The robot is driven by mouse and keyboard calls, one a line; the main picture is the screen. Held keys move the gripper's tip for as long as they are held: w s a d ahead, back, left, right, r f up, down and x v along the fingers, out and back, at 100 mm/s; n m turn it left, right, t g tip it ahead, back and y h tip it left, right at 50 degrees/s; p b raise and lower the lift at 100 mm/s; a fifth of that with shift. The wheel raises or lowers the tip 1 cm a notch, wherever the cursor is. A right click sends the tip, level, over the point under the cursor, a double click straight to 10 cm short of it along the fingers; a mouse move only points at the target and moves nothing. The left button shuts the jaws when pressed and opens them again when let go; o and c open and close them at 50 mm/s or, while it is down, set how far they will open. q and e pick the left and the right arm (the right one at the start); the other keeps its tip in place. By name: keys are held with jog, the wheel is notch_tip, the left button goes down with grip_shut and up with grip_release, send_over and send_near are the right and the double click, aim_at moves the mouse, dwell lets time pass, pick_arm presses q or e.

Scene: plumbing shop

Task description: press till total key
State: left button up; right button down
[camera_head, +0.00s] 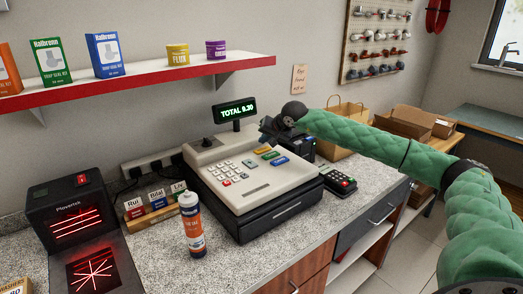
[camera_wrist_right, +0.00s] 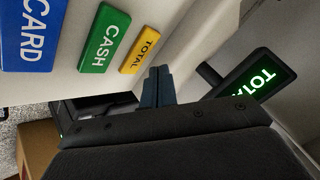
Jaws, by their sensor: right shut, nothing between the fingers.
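The till (camera_head: 247,182) is a pale cash register with a dark drawer on the counter. Its yellow TOTAL key (camera_head: 263,149) is the farthest of three large coloured keys; in the right wrist view the TOTAL key (camera_wrist_right: 139,50) shows large. My right gripper (camera_head: 272,129) reaches over the till's back right. In the right wrist view its fingertips (camera_wrist_right: 158,73) are shut and empty, just beside the TOTAL key; I cannot tell whether they touch the till. My left gripper is not in view.
The green CASH key (camera_wrist_right: 104,38) and blue CARD key (camera_wrist_right: 27,33) lie beside the TOTAL key. A card terminal (camera_head: 339,183) stands right of the till. A sealant cartridge (camera_head: 192,226) stands in front, and a scanner (camera_head: 75,215) at the left. A red-edged shelf (camera_head: 150,82) hangs above.

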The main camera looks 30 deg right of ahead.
aim_at(264, 151)
jog(key=shift+r+p, duration=0.35)
jog(key=shift+r, duration=2)
jog(key=shift+r, duration=0.1)
